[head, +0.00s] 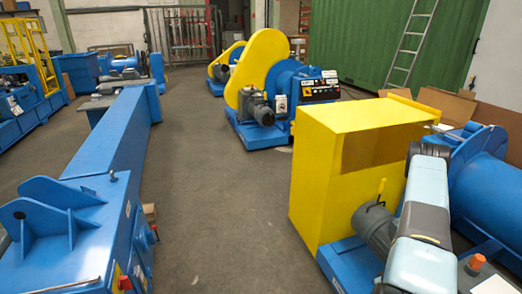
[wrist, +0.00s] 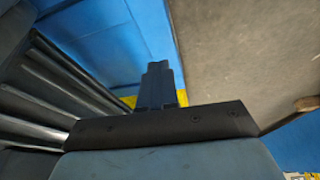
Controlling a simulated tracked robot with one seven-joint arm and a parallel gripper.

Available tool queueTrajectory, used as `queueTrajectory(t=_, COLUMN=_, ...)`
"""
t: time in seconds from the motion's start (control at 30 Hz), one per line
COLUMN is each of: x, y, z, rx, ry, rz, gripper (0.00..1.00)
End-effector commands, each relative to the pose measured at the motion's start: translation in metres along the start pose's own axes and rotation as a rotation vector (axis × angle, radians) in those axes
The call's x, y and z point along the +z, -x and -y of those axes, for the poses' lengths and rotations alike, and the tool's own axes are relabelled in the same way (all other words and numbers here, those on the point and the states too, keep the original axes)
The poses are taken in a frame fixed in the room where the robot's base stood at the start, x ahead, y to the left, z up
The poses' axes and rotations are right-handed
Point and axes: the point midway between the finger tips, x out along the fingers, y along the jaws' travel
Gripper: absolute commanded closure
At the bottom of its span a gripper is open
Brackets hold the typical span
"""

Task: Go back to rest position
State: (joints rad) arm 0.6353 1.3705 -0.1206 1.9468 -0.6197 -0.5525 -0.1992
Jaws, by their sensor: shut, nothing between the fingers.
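My gripper (wrist: 161,72) is in the wrist view, its dark fingers pressed together and empty. In front of the fingers there are a blue surface (wrist: 105,40) on the left and grey floor (wrist: 230,50) on the right. My pale blue and grey arm shows in the head view at the lower right, beside the yellow guard box. My gripper cannot be made out in the head view. No chain can be made out in either view.
A yellow guard box (head: 325,175) stands on a blue base with a grey motor (head: 374,228) in front. A blue drum (head: 490,195) is to the right. A long blue machine (head: 110,145) lies left, another yellow-guarded machine (head: 265,60) behind. The floor (head: 215,190) between is clear.

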Motion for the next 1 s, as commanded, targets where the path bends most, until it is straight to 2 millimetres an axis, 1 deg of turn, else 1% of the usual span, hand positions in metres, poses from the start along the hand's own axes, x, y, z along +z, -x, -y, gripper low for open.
queueTrajectory(t=0.03, x=-0.020, y=0.014, z=-0.008, rx=0.017, ry=0.004, rz=-0.002, gripper=1.00)
queueTrajectory(t=0.1, x=-0.041, y=0.032, z=-0.015, rx=0.035, ry=0.005, rz=0.003, gripper=1.00)
queueTrajectory(t=0.17, x=-0.058, y=0.047, z=-0.021, rx=0.050, ry=0.004, rz=0.006, gripper=1.00)
queueTrajectory(t=0.3, x=-0.098, y=0.085, z=-0.029, rx=0.082, ry=0.003, rz=0.012, gripper=1.00)
queueTrajectory(t=0.37, x=-0.115, y=0.102, z=-0.032, rx=0.096, ry=0.002, rz=0.013, gripper=1.00)
queueTrajectory(t=0.4, x=-0.126, y=0.113, z=-0.033, rx=0.104, ry=0.001, rz=0.014, gripper=1.00)
queueTrajectory(t=0.47, x=-0.141, y=0.131, z=-0.034, rx=0.116, ry=-0.002, rz=0.015, gripper=1.00)
queueTrajectory(t=0.5, x=-0.151, y=0.143, z=-0.034, rx=0.124, ry=-0.004, rz=0.015, gripper=1.00)
queueTrajectory(t=0.57, x=-0.165, y=0.161, z=-0.033, rx=0.135, ry=-0.006, rz=0.015, gripper=1.00)
queueTrajectory(t=0.7, x=-0.197, y=0.204, z=-0.029, rx=0.158, ry=-0.016, rz=0.013, gripper=1.00)
queueTrajectory(t=0.87, x=-0.228, y=0.254, z=-0.020, rx=0.181, ry=-0.028, rz=0.007, gripper=1.00)
queueTrajectory(t=1.0, x=-0.251, y=0.298, z=-0.008, rx=0.195, ry=-0.040, rz=0.001, gripper=1.00)
